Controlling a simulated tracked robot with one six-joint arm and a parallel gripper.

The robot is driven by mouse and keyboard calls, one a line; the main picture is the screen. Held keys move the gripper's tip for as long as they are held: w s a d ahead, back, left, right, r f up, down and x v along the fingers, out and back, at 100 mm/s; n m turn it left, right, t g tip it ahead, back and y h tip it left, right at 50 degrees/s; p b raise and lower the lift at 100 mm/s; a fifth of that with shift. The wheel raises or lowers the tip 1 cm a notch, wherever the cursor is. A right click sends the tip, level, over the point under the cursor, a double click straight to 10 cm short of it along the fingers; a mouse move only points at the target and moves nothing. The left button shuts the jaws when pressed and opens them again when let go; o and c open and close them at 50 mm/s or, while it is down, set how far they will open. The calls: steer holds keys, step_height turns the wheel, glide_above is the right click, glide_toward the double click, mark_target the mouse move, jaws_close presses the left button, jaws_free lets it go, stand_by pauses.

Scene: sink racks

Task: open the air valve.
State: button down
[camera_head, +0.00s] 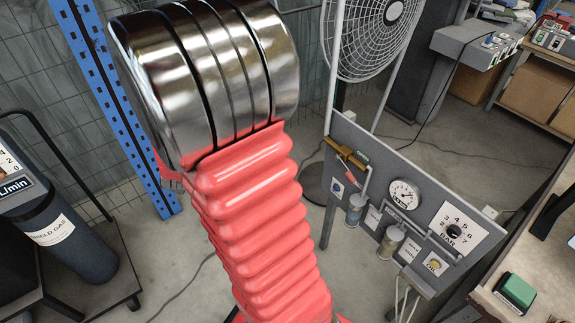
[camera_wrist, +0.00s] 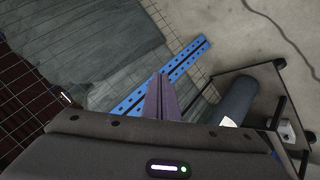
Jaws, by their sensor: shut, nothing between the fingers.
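The air panel (camera_head: 385,165) is a grey upright board right of centre in the head view. At its upper left is a brass-coloured bar (camera_head: 346,156) with a small red piece (camera_head: 351,176) below it, which looks like the air valve; its exact position is too small to tell. A round white gauge (camera_head: 404,194) and a numbered BAR dial (camera_head: 453,231) sit to its right. My gripper (camera_wrist: 161,82) shows in the wrist view, with its purple fingers together and empty. It points toward a blue upright and grey sheeting, away from the panel. The panel is not in the wrist view.
My red bellows-covered arm fills the head view's middle. A fan (camera_head: 375,35) stands behind the panel. A dark gas cylinder (camera_head: 65,240) on a cart and a blue upright (camera_head: 115,105) are left. A workbench (camera_head: 540,255) is right. Floor shows between arm and panel.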

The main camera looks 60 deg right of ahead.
steer(key=s+d+f+n+g+h, duration=0.1)
steer(key=s+d+f+g+h, duration=0.2)
steer(key=s+d+f, duration=0.4)
steer(key=s+d+f+n+g+h, duration=0.1)
steer(key=s+d+f+g+h, duration=0.15)
steer(key=s+d+f, duration=0.45)
steer(key=s+d+f+n+g+h, duration=0.2)
steer(key=s+d+g, duration=0.1)
steer(key=s, duration=0.7)
steer(key=s+d+f+n+g+h, duration=0.2)
steer(key=s+g, duration=0.3)
steer(key=s, duration=0.5)
steer(key=shift+s+d, duration=0.2)
steer(key=shift+d, duration=0.5)
steer(key=shift+d+f, duration=0.1)
steer(key=s+d+r, duration=0.2)
steer(key=s+d, duration=0.2)
steer(key=d, duration=0.3)
steer(key=shift+s+d+r, duration=0.2)
steer(key=shift+s+d, duration=0.05)
steer(key=shift+d, duration=0.15)
